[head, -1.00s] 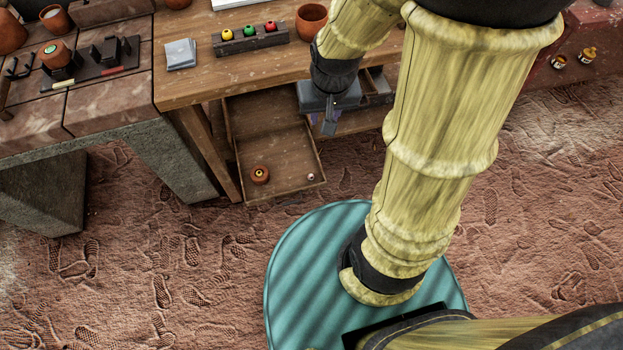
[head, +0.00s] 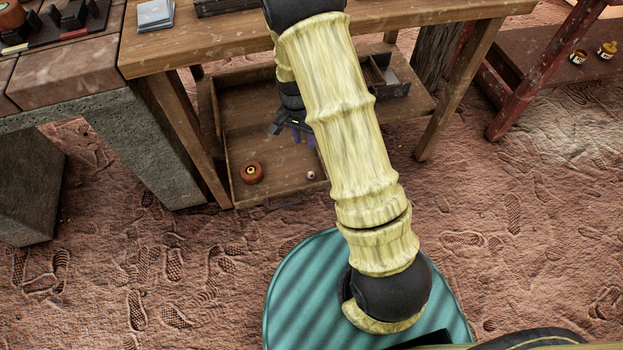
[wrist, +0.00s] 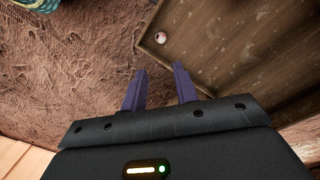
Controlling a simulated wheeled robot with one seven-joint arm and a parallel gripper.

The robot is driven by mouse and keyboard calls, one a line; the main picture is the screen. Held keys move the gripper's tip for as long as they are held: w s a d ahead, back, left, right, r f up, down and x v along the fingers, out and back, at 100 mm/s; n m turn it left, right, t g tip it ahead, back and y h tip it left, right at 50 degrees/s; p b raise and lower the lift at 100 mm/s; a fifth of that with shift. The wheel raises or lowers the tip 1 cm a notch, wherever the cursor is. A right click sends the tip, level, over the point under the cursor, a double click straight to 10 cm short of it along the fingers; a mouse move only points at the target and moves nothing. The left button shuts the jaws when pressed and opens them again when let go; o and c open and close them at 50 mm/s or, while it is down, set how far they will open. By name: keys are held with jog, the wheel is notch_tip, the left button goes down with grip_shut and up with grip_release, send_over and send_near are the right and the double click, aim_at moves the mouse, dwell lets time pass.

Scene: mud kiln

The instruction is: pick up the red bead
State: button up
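A small pale bead with a reddish-dark spot (head: 310,175) lies in the front right of the open wooden drawer (head: 275,191) under the table. It also shows in the wrist view (wrist: 161,38), near the drawer's corner and ahead of my fingertips. No plainly red bead is in view now. My gripper (head: 303,138) is partly hidden behind my arm, low by the drawer. In the wrist view, my gripper's (wrist: 159,70) two purple fingers stand apart with nothing between them.
A round terracotta pot with a yellow centre (head: 251,173) sits in the drawer, left of the bead. The wooden table (head: 190,40) overhangs the drawer, and a bead rack (head: 222,6) is cut off at the top. A divided box (head: 387,78) lies behind my arm.

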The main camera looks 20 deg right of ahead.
jog(key=b, duration=0.6)
send_over(311, 173)
jog(key=f, duration=1.2)
jog(key=shift+a, duration=0.35)
jog(key=f+b, duration=0.2)
jog(key=f, duration=0.1)
jog(key=f+b, duration=0.1)
jog(key=f, duration=0.1)
jog(key=shift+d+f+b, duration=0.15)
jog(key=shift+d+b, duration=0.1)
jog(key=shift+b, duration=0.05)
jog(key=c, duration=0.6)
